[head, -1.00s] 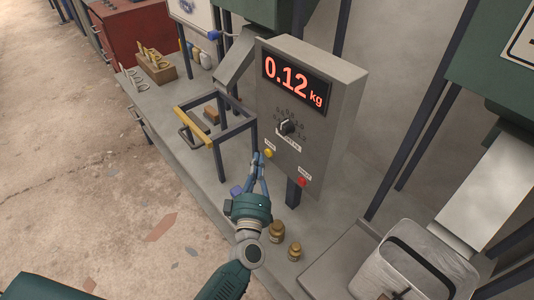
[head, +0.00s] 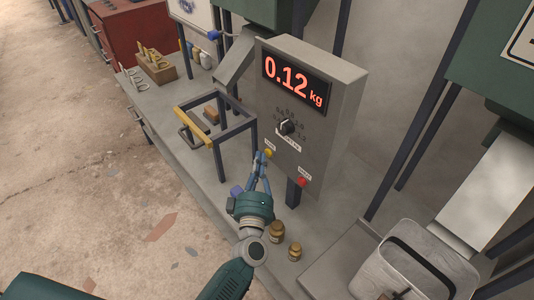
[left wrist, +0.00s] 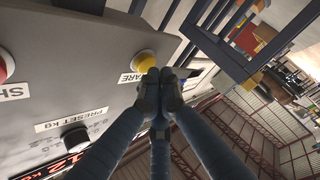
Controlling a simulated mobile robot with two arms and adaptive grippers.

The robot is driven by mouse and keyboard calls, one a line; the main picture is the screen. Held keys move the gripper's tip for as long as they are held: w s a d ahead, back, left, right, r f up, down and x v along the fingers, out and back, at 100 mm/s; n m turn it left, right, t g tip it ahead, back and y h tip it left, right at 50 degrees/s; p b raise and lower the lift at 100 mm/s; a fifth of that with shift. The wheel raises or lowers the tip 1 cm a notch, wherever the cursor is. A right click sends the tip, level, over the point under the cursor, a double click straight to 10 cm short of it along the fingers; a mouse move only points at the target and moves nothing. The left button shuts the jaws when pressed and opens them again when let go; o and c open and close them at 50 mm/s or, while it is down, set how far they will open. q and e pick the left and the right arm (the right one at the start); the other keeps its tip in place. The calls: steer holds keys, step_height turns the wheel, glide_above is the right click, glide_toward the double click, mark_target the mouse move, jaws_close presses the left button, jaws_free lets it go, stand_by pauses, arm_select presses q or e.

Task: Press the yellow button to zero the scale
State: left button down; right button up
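The yellow button (head: 268,153) is on the front of the grey scale box (head: 345,110), low on its left side. In the left wrist view the button (left wrist: 144,62) sits beside a label ending in "ARE". My left gripper (head: 260,160) is shut and empty, its fingertips together just at the button. In the left wrist view the fingertips (left wrist: 160,84) overlap the button's edge; I cannot tell whether they touch it. The red display (head: 292,82) reads 0.12 kg. My right gripper is not in view.
A red button (head: 302,182) and a black knob (head: 287,127) are on the same panel. Two brass weights (head: 277,231) stand below the box. A blue frame with a yellow bar (head: 194,129) stands to the left. A grey bin (head: 400,270) is at lower right.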

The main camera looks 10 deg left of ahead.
arm_select(q)
steer(key=shift+w+d, duration=0.25)
steer(key=shift+w, duration=0.1)
stand_by(0.7)
steer(key=shift+s, duration=0.1)
steer(key=shift+s+a, duration=0.55)
steer(key=shift+s, duration=0.05)
steer(key=shift+p, duration=0.3)
steer(key=s+a, duration=0.1)
steer(key=s, duration=0.1)
steer(key=s+a+p, duration=0.1)
steer(key=s+a, duration=0.1)
steer(key=shift+d, duration=0.1)
stand_by(0.8)
